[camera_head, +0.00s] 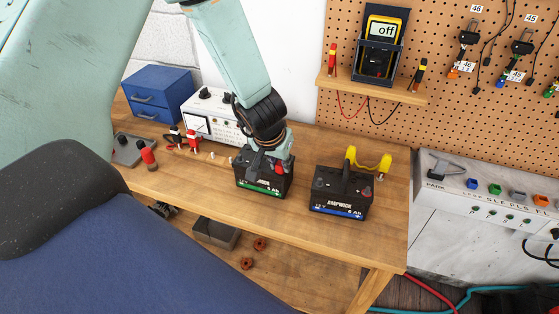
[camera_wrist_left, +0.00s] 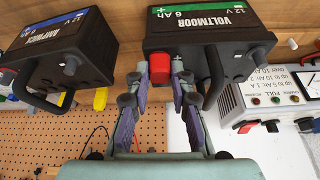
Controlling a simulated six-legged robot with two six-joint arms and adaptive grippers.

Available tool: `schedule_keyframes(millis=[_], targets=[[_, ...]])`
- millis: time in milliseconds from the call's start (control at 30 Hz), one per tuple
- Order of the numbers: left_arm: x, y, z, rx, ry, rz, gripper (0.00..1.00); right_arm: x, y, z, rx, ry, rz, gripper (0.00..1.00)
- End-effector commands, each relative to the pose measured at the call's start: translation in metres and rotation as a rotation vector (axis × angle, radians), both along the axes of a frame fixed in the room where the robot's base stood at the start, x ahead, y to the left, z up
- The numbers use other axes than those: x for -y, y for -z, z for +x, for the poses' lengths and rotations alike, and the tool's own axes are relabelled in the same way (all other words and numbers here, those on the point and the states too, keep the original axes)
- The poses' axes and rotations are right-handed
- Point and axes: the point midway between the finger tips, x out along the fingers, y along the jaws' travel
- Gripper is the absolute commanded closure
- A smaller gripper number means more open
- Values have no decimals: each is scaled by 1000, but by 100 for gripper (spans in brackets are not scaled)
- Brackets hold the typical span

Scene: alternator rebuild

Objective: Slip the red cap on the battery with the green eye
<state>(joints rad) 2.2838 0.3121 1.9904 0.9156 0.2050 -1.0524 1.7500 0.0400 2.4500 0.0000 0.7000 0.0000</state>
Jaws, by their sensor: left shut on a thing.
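The green-striped VOLTMOOR battery (camera_head: 264,182) stands upright on the bench, and it fills the upper middle of the wrist view (camera_wrist_left: 205,20). A blue-striped AMPWICK battery (camera_head: 341,190) stands to its right; it also shows in the wrist view (camera_wrist_left: 68,45). My left gripper (camera_head: 272,162) is over the green-striped battery, fingers shut on the red cap (camera_wrist_left: 187,70). The cap is at the battery's terminal edge, beside the black handle; I cannot tell whether it is fully seated. A bare grey post (camera_wrist_left: 237,78) shows beyond the handle. No green eye can be made out on either battery.
A yellow clamp-like thing (camera_head: 369,161) is behind the blue-striped battery. A multimeter (camera_head: 381,33) rests on a shelf above. The bench front is clear.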

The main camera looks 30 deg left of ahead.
Motion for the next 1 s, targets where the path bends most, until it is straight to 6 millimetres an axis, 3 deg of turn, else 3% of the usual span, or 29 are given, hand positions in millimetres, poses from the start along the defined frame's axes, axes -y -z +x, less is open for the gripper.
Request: schedule_keyframes(millis=[367,400,700,1000], targets=[[0,3,0,0,0,0,90,0,2,0,0,0,0,60],[0,3,0,0,0,0,77,0,2,0,0,0,0,60],[0,2,0,0,0,0,52,0,2,0,0,0,0,60],[0,2,0,0,-1,0,52,0,2,0,0,0,0,60]])
